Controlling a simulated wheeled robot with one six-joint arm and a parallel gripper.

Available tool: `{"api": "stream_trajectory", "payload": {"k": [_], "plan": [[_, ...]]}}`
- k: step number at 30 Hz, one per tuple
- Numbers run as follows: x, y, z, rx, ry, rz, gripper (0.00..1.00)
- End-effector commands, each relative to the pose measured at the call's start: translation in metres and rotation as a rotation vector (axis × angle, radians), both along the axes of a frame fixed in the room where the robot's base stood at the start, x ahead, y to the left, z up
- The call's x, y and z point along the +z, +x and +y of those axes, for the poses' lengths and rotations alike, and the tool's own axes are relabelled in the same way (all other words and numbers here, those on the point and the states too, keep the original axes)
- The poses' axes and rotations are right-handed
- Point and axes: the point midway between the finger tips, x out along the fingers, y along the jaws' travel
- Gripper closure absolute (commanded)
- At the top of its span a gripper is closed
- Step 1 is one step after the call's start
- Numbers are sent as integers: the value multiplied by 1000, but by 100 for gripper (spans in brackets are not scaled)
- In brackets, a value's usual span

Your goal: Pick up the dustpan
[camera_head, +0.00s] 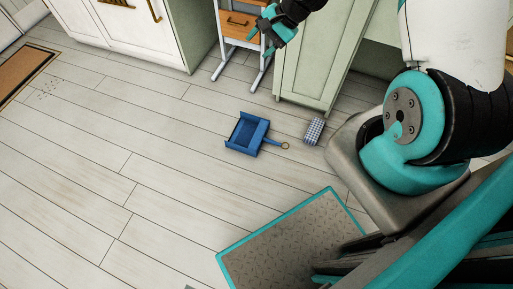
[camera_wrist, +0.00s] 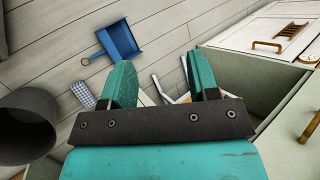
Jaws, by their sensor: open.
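The blue dustpan (camera_head: 248,134) lies flat on the floor in the middle of the head view. Its handle points right and ends in a yellow ring. In the wrist view the dustpan (camera_wrist: 121,40) is at the upper left, beyond the fingers, with its ringed handle toward the lower left. My gripper (camera_head: 266,36) is at the top of the head view, in front of the cabinets and well apart from the dustpan. In the wrist view my gripper (camera_wrist: 162,80) has its teal fingers spread with nothing held between them.
A checkered cloth-like item (camera_head: 314,131) lies right of the dustpan. A brown mat (camera_head: 22,70) is at the far left. The floor left of the dustpan is mostly clear.

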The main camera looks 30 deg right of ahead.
Motion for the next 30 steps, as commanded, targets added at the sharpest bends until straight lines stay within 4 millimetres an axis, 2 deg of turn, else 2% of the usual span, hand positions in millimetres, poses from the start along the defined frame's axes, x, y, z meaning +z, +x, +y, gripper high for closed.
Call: {"api": "stream_trajectory", "payload": {"k": [1, 2, 3, 5, 6, 8, 9, 12, 15, 18, 22, 26, 30], "plan": [[-73, 1, -20, -104, 41, 38, 45], [-101, 1, -31, -167, 63, 56, 45], [-138, 1, -45, -252, 96, 79, 45], [-195, -3, -64, -380, 146, 114, 45], [-233, -8, -77, -466, 179, 137, 45], [-288, -17, -93, -593, 232, 170, 45], [-323, -25, -102, -675, 266, 190, 45], [-400, -45, -119, -860, 346, 234, 45], [-457, -64, -128, -1006, 412, 266, 45], [-493, -78, -132, -1105, 459, 287, 45], [-515, -85, -132, -1167, 488, 300, 45], [-532, -75, -126, -1175, 492, 303, 45], [-555, -55, -114, -1171, 492, 303, 45]]}}
